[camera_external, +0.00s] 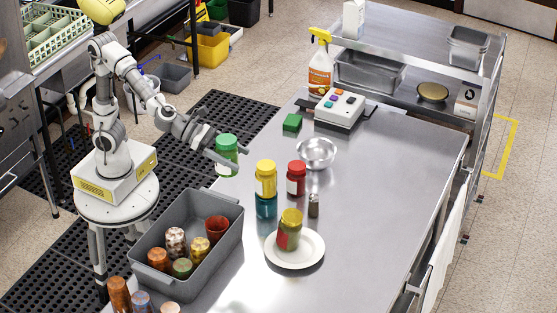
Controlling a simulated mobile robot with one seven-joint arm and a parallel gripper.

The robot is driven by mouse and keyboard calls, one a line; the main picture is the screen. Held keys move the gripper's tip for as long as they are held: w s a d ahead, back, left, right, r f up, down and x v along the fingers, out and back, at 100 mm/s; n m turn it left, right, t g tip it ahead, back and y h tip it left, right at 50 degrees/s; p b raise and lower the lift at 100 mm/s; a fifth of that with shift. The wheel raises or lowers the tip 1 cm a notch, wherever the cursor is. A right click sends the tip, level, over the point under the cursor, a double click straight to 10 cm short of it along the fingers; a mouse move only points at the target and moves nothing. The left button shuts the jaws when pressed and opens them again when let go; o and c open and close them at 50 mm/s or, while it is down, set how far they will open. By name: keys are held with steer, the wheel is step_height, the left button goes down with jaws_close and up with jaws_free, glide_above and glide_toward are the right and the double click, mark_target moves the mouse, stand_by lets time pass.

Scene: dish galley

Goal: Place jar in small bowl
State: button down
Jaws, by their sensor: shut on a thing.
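My gripper (219,153) is shut on a green-lidded jar (228,146) at the left edge of the steel table. The jar is upright, with green sides and a pale label. I cannot tell whether its base touches the table or is held above it. The small bowl (317,152) is shiny metal and stands on the table to the right of the gripper, apart from it. It looks empty. Other jars stand nearer the camera: a yellow-lidded jar (265,178) above a teal jar (266,206), and a red jar (296,178) beside them.
A white plate (295,262) holds another jar (290,229). A small shaker (314,205) stands behind it. A grey bin (160,285) holds several jars and a cup. A green sponge (292,122), a button box (338,108) and a spray bottle (320,70) stand behind. The table's right side is clear.

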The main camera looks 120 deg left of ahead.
steer(key=w+a+f+n+g+y, duration=0.2)
steer(key=a+f+n+y, duration=0.1)
steer(key=a, duration=0.8)
steer(key=w+a+f+n+g+y, duration=0.2)
steer(key=a+f+n+y, duration=0.1)
steer(key=a, duration=0.9)
steer(key=w+a+f+n+g+y, duration=0.2)
steer(key=a+f+n+y, duration=0.15)
steer(key=a, duration=0.75)
steer(key=a+f+b, duration=0.1)
steer(key=a+f, duration=0.9)
steer(key=a, duration=0.2)
steer(key=shift+f+b, duration=0.7)
steer(key=shift+b, duration=0.35)
jaws_free()
